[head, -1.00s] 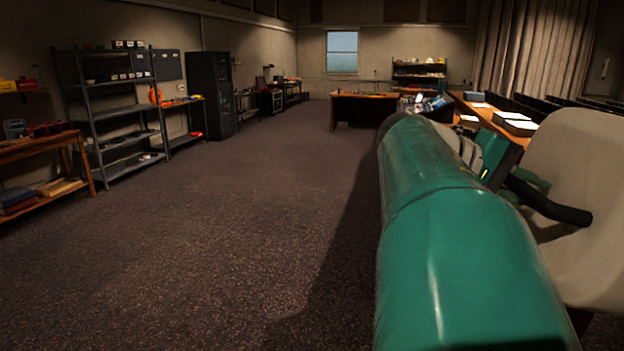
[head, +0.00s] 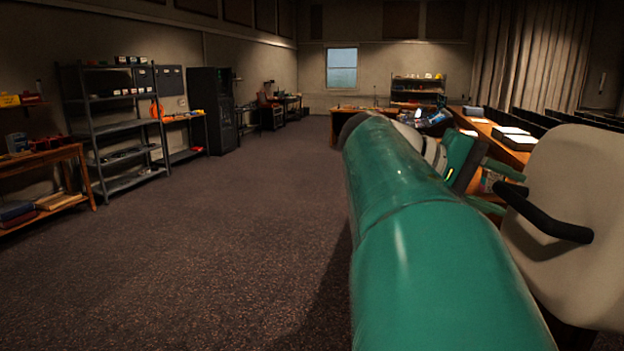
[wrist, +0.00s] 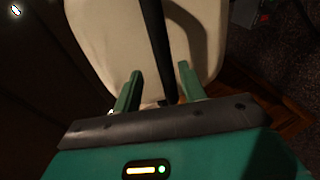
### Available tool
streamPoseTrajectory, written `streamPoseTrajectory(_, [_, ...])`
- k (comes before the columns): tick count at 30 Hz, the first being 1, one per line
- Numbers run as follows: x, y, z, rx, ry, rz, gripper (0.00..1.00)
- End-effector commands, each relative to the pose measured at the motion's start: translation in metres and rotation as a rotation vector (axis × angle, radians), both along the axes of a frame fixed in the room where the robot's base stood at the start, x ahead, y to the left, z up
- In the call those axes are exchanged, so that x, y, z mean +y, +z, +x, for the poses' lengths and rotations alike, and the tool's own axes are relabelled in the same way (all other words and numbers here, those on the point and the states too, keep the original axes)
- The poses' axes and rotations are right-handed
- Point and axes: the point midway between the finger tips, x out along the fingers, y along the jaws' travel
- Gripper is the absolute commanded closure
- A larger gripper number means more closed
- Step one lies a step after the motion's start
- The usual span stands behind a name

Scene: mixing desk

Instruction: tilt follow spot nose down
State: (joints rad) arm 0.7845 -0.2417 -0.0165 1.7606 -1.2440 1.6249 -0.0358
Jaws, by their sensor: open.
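The follow spot (head: 580,175) is a large cream housing at the right edge of the head view, with a black bar handle (head: 545,222) standing out to its left. The housing fills the upper middle of the wrist view (wrist: 105,35), where the handle (wrist: 158,45) runs down between my fingers. My green gripper (wrist: 160,72) is open. Its fingers stand on either side of the handle with gaps visible, not closed on it. In the head view my gripper (head: 508,190) is at the handle's left end. The spot's far side and nose are not clearly visible.
A wooden desk (head: 470,122) with papers and a dark box (head: 515,138) lies beyond my gripper. Dark seat rows (head: 545,122) and a curtain (head: 535,55) stand behind. Shelves (head: 110,125) and a workbench (head: 40,160) line the left wall. The carpet floor (head: 210,240) is clear.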

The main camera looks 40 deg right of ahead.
Motion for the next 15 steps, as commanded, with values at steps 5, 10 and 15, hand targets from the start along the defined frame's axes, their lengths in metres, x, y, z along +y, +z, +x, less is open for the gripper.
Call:
streamPoseTrajectory(5, [0.025,0.013,0.03,0.001,0.004,-0.001,0.59])
streamPoseTrajectory(10, [0.043,0.023,0.05,0.001,0.003,-0.002,0.59])
streamPoseTrajectory(15, [0.051,0.027,0.058,0.001,0.001,-0.002,0.59])
